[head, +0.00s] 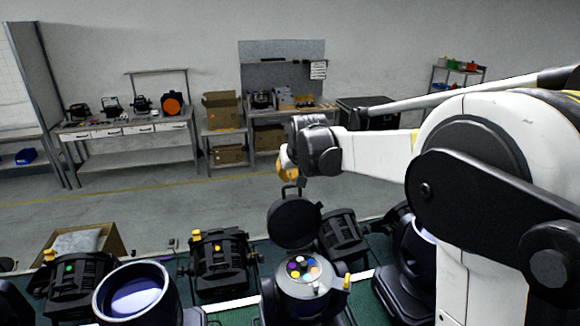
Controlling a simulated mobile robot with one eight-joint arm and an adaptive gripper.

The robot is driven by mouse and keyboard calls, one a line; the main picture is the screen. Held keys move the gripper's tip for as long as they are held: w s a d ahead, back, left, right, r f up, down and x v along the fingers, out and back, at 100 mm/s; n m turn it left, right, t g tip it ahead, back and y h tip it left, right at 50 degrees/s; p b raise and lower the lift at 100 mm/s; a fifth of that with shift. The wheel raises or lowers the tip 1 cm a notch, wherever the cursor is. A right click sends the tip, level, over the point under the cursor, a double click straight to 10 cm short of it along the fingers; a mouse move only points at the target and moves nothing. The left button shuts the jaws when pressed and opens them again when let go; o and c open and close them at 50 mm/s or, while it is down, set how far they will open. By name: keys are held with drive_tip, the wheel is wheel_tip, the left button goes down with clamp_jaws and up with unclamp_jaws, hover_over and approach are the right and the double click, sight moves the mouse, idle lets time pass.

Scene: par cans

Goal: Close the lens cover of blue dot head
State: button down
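A par can head (302,294) stands at the bottom centre on the green surface. Its round dark lens cover (295,222) is open and stands up behind the opening. The opening shows a disc with several coloured spots, one of them blue; I see no separate blue dot on the housing. My gripper (291,178) is above and behind the raised cover, with a yellow-orange part showing at its left.
A can with a wide pale lens (135,294) stands at left. Black lamps stand at far left (72,275), left of centre (219,262) and behind the head (343,236). Another can (402,265) is close to my arm at right. Workbenches line the back wall beyond clear floor.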

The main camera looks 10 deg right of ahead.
drive_tip(key=shift+s+r, duration=0.1)
drive_tip(key=shift+s, duration=0.95)
drive_tip(key=shift+s, duration=0.3)
